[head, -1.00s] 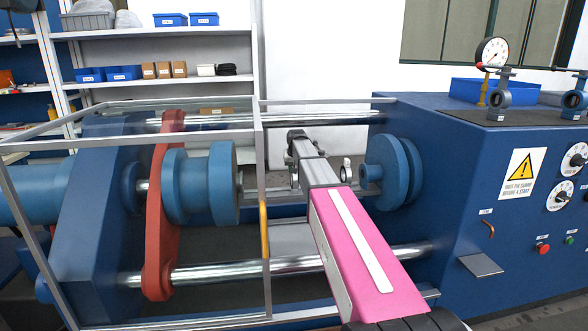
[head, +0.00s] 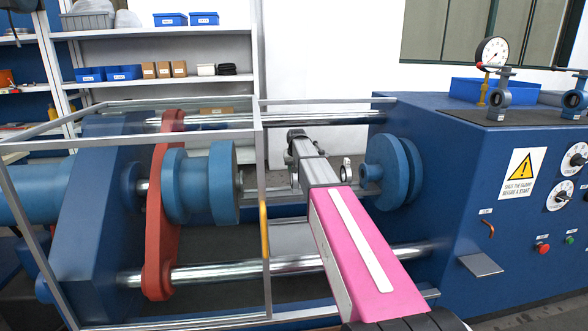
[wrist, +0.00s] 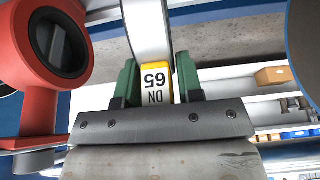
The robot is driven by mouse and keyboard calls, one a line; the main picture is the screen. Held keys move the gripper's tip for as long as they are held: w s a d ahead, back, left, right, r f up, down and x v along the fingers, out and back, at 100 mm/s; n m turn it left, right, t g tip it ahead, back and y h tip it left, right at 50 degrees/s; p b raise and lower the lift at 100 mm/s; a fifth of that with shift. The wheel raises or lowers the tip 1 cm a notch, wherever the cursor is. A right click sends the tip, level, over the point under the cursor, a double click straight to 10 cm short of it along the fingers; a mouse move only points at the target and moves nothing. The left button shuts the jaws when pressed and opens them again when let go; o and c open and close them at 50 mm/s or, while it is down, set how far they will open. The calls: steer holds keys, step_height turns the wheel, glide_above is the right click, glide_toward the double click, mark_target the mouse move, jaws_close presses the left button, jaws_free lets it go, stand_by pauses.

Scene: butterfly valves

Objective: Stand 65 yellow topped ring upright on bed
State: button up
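The yellow topped ring (wrist: 148,35) shows in the wrist view as a pale grey curved band with a yellow block marked "DN 65", upside down in that picture. My gripper (wrist: 157,88) has its green fingers close on both sides of the yellow block and appears shut on it. In the head view my gripper (head: 297,160) is between the two blue flanges, over the middle of the rig; the ring is mostly hidden there by my arm. The bed (head: 290,236) seems to be the grey surface low between the flanges, partly covered by my arm.
Blue flanges stand left (head: 222,182) and right (head: 382,172) of my gripper. A clear guard frame (head: 262,180) and a shiny tie bar (head: 230,272) are close by. A red body with a dark round opening (wrist: 42,55) is near in the wrist view.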

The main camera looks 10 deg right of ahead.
steer(key=o, duration=0.6)
steer(key=shift+c, duration=0.2)
steer(key=v, duration=1)
steer(key=shift+r, duration=0.35)
steer(key=shift+s, duration=0.15)
